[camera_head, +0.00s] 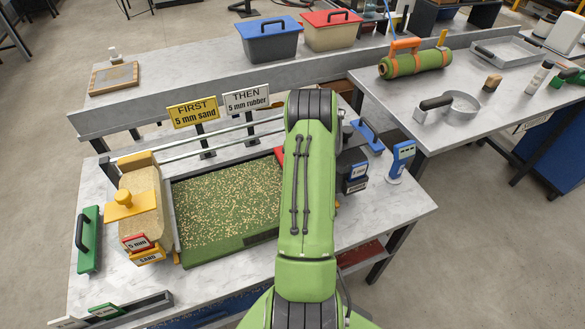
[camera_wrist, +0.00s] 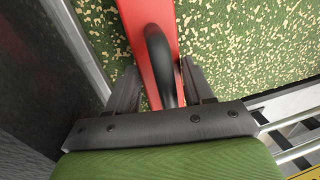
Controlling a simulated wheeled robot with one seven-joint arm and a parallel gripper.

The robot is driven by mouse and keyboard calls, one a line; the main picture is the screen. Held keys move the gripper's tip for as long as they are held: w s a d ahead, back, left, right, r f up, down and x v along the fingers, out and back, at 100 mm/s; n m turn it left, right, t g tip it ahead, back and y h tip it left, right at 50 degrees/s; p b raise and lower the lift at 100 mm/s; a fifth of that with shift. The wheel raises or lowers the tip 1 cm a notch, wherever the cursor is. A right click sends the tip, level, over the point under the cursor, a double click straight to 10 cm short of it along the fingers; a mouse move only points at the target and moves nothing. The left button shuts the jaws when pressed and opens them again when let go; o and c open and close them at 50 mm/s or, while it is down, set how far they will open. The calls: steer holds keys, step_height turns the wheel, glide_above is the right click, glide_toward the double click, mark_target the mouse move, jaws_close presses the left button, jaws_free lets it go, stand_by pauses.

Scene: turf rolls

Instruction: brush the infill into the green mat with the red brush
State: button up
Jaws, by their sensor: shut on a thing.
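The green mat (camera_head: 222,205) lies in a frame on the near table, with tan grains of infill scattered over most of its visible surface. Its right part is hidden behind my arm. In the wrist view the red brush (camera_wrist: 132,14) lies over the speckled mat (camera_wrist: 245,40). My gripper (camera_wrist: 160,82) is shut on the brush's black arched handle, with one finger on each side. In the head view my arm hides the gripper and most of the brush; a bit of red (camera_head: 279,154) shows at the arm's left edge. The bristles are not visible.
A yellow-topped sand hopper (camera_head: 141,205) stands at the mat's left edge. A dark hopper (camera_head: 353,172) and a blue-and-white device (camera_head: 400,160) stand right of my arm. Two signs (camera_head: 195,111) rise behind the mat.

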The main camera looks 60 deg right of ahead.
steer(key=shift+s+d, duration=0.1)
steer(key=shift+d, duration=0.05)
step_height(320, 180, up, 5)
steer(key=p, duration=0.3)
steer(key=shift+d+f, duration=0.1)
steer(key=shift+d, duration=0.05)
steer(key=shift+r+p, duration=1.1)
steer(key=shift+r, duration=0.15)
steer(key=shift+f, duration=0.1)
